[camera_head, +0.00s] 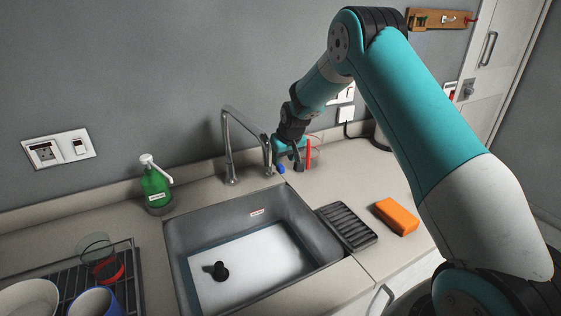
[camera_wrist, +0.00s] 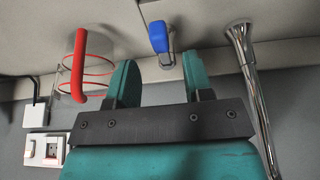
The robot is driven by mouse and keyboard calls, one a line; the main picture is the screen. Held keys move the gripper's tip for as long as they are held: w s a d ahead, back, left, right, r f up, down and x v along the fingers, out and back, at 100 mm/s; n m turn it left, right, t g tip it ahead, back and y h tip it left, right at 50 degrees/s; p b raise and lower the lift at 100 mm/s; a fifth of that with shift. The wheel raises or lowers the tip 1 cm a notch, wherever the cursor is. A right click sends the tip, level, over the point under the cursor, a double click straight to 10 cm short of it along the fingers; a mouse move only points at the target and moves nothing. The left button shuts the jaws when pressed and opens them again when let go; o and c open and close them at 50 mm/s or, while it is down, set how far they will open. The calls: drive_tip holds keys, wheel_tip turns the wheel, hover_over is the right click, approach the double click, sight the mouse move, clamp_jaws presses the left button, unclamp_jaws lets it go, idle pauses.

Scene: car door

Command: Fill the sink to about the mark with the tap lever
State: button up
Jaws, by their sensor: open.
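The grey sink (camera_head: 181,248) is set in the counter, with a black plug-like piece (camera_head: 216,271) on its pale bottom. A small red-and-white mark (camera_head: 257,212) is on its back wall. I cannot tell whether there is water in it. The chrome tap (camera_head: 230,150) stands behind the sink and also shows in the wrist view (camera_wrist: 245,70). Its blue-ended lever (camera_head: 281,169) is right of the tap. My gripper (camera_head: 289,160) is open. In the wrist view the blue lever (camera_wrist: 160,38) appears beyond the gap between my fingertips (camera_wrist: 160,78), seemingly touching neither finger.
A clear container with red rings and a red handle (camera_wrist: 80,65) stands close beside my gripper. A green soap bottle (camera_head: 156,188) is left of the tap. A black ribbed tray (camera_head: 347,227) and an orange sponge (camera_head: 397,216) lie right of the sink. A dish rack (camera_head: 62,287) is at left.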

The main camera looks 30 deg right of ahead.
sight(280, 165)
drive_tip(key=shift+p+x, duration=0.45)
drive_tip(key=shift+x, duration=1.9)
clamp_jaws()
drive_tip(key=shift+a, duration=0.1)
